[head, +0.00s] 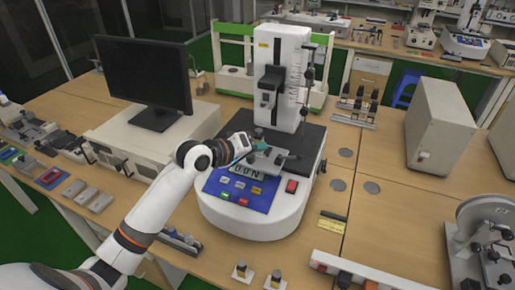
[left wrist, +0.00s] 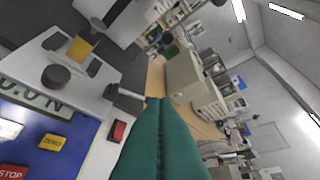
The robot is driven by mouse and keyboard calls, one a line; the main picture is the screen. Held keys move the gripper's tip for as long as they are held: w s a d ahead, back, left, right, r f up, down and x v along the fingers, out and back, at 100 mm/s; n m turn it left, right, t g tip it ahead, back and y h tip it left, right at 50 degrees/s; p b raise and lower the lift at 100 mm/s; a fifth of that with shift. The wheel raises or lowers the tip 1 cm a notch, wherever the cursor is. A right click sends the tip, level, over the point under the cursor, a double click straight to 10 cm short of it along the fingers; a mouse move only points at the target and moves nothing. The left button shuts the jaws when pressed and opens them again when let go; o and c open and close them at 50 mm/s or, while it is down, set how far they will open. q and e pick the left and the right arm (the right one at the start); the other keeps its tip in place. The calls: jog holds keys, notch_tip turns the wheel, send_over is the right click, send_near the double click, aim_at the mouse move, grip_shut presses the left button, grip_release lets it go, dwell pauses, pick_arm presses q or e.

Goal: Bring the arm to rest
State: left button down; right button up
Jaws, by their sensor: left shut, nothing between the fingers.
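My left arm reaches in from the lower left in the head view. My left gripper (head: 259,147) is at the front of the white test stand (head: 289,50), over its base and just behind the blue control panel (head: 238,190). Its teal fingers are shut together and empty; they also show in the left wrist view (left wrist: 160,110). The wrist view shows the panel (left wrist: 30,145) with its display and buttons, and a red switch (left wrist: 119,131) beside the fingers. In the head view the gripper partly hides the grey fixture (head: 275,160). My right gripper does not show.
A black monitor (head: 146,72) stands on a white box (head: 140,135) to the left. A grey cabinet (head: 440,125) stands to the right. Small clamps and weights line the front edge (head: 275,280). Bare wooden table (head: 385,225) lies right of the stand.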

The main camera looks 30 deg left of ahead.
pick_arm(q)
jog(key=shift+w+d, duration=0.1)
jog(key=shift+d, duration=0.05)
jog(key=s+d+f+m+g+y, duration=0.2)
jog(key=s+d+f+m+g, duration=0.25)
jog(key=s+f, duration=0.8)
jog(key=s+d+f+m+g+y, duration=0.1)
jog(key=s+f+m+g+y, duration=0.15)
jog(key=s, duration=0.75)
jog(key=s+f+m+g+y, duration=0.15)
jog(key=s+f, duration=0.25)
jog(key=s, duration=0.7)
notch_tip(320, 180, down, 28)
jog(key=g+b, duration=0.2)
jog(key=s+a+f+g+b, duration=0.1)
jog(key=s+a+f+b, duration=0.1)
jog(key=s+f, duration=1.5)
jog(key=shift+a+f, duration=0.25)
jog(key=shift+a, duration=0.15)
